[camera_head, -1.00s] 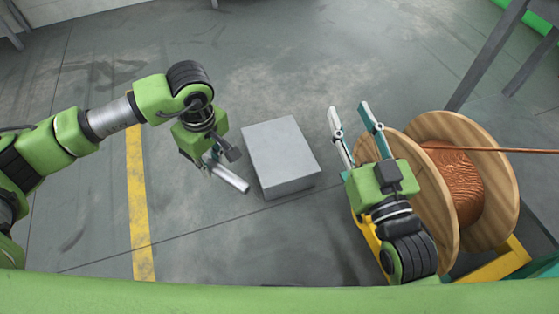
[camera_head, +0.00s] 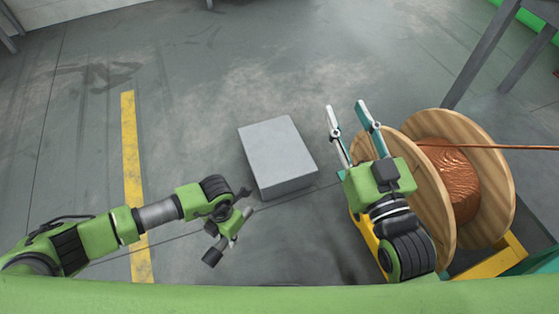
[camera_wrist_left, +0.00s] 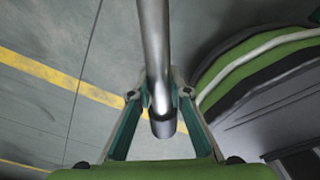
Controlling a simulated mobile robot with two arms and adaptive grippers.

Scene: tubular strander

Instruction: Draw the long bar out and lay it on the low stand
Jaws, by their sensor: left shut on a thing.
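The long bar (camera_wrist_left: 153,50) is a smooth grey metal rod. In the left wrist view my left gripper (camera_wrist_left: 161,97) is shut on it close to its near end, and the rod runs out of the top of the picture. In the head view my left gripper (camera_head: 232,226) is low over the floor, left of and nearer than the low stand; the bar cannot be made out there. The low stand (camera_head: 277,150) is a plain grey block with a bare top. My right gripper (camera_head: 347,112) is open and empty, right of the stand and in front of the reel.
A wooden reel (camera_head: 498,190) wound with copper wire (camera_head: 462,180) sits at the right in a yellow frame (camera_head: 490,263). A copper strand (camera_head: 510,148) leads off to the right. Grey legs (camera_head: 483,55) stand behind it. Floor around the stand's left and far sides is clear.

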